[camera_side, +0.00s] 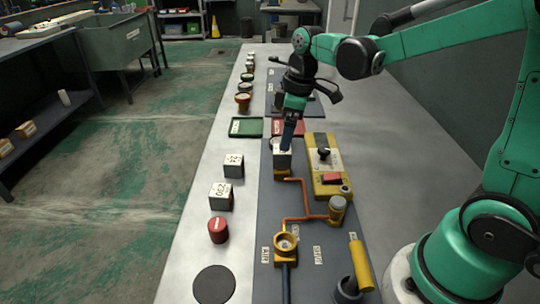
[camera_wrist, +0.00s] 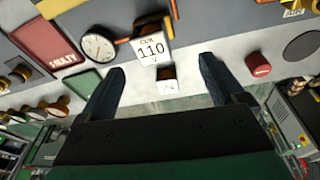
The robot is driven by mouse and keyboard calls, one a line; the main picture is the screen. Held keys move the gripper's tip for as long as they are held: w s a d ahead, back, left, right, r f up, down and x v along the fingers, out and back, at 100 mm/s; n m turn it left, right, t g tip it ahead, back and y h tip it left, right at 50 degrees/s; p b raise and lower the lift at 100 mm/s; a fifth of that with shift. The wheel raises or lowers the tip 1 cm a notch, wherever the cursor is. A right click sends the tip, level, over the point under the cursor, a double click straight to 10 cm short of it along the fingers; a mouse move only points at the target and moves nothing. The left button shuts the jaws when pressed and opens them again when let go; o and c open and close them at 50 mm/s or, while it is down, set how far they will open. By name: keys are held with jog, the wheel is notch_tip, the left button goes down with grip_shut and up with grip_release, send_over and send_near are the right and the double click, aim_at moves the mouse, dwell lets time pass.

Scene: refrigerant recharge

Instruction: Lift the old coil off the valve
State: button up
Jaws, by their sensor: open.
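The old coil is a white block (camera_side: 283,160) seated on the valve, whose brass-coloured base (camera_side: 283,173) shows below it in the side view. In the wrist view the coil (camera_wrist: 151,48) reads "110 V" and lies ahead of the fingertips, roughly between their lines. My gripper (camera_side: 288,138) points down just above the coil in the side view.
White cubes marked "24" (camera_side: 234,166) and "220" (camera_side: 221,196) stand left of the valve, with a red knob (camera_side: 218,230). A green tray (camera_side: 246,127) and red tray (camera_side: 290,127) lie behind. A gauge (camera_wrist: 97,47) is beside the coil. A yellow unit (camera_side: 322,165) stands right.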

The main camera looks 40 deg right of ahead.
aim_at(282, 156)
jog(key=shift+w+d+f+n+g, duration=0.2)
jog(key=shift+w+f+n, duration=0.15)
jog(key=shift+f, duration=0.15)
jog(key=shift+w+d+f+n+g, duration=0.25)
jog(key=shift+f+n, duration=0.1)
jog(key=shift+f, duration=0.15)
jog(key=shift+w+a+f, duration=0.15)
jog(key=shift+f, duration=1.15)
jog(key=shift+w+a+f, duration=0.1)
jog(key=shift+a+f, duration=0.05)
jog(key=shift+f, duration=1.15)
jog(key=c, duration=1.3)
